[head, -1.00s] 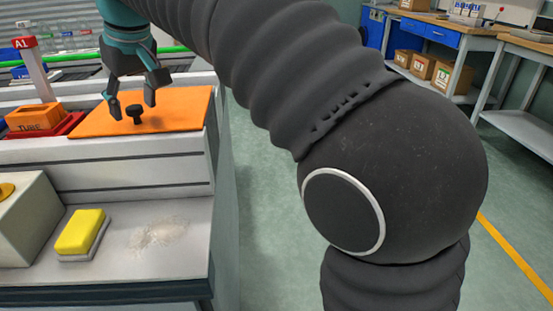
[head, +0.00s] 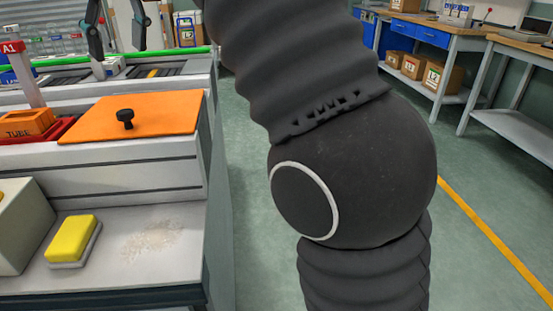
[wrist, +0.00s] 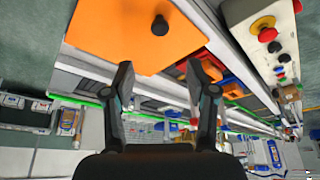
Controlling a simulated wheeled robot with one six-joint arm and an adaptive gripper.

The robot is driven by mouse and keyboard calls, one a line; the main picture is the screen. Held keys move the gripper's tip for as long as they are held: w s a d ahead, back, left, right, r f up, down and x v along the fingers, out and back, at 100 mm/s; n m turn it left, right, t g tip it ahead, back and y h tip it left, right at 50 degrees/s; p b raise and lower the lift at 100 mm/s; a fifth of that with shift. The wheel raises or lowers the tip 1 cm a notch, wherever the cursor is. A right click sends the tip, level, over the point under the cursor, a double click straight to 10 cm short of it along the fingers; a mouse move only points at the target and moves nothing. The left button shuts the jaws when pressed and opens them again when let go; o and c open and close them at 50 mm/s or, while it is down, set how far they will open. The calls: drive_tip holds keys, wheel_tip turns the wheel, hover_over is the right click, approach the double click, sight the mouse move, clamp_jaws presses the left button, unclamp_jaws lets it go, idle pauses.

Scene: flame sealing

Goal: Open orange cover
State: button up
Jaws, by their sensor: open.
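The orange cover (head: 168,112) lies flat on top of the white bench unit, with a black knob (head: 125,118) standing up from it. In the wrist view the orange cover (wrist: 105,32) fills the upper left, and its knob (wrist: 160,26) shows beyond my fingertips. My gripper (head: 117,22) is above and behind the cover at the top edge of the head view, clear of the knob. In the wrist view my gripper (wrist: 160,72) has its two fingers spread apart with nothing between them.
A red tray with an orange TUBE box (head: 28,122) stands just left of the cover. A yellow sponge (head: 71,238) and pale powder (head: 152,241) are on the lower front shelf. A control box with a red button (wrist: 263,25) shows in the wrist view.

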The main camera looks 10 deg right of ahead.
drive_tip(key=s+d+f+m+h, duration=0.1)
drive_tip(key=s+d+f+m, duration=0.2)
drive_tip(key=d+f, duration=0.6)
drive_tip(key=s+d+f+m+t+h, duration=0.1)
drive_tip(key=s+d+f+m, duration=0.1)
drive_tip(key=s+d+f, duration=0.4)
drive_tip(key=d+f, duration=0.3)
drive_tip(key=d, duration=0.3)
drive_tip(key=shift+d+f+m+t, duration=0.3)
drive_tip(key=shift+d+f+m, duration=0.1)
drive_tip(key=shift+s, duration=0.15)
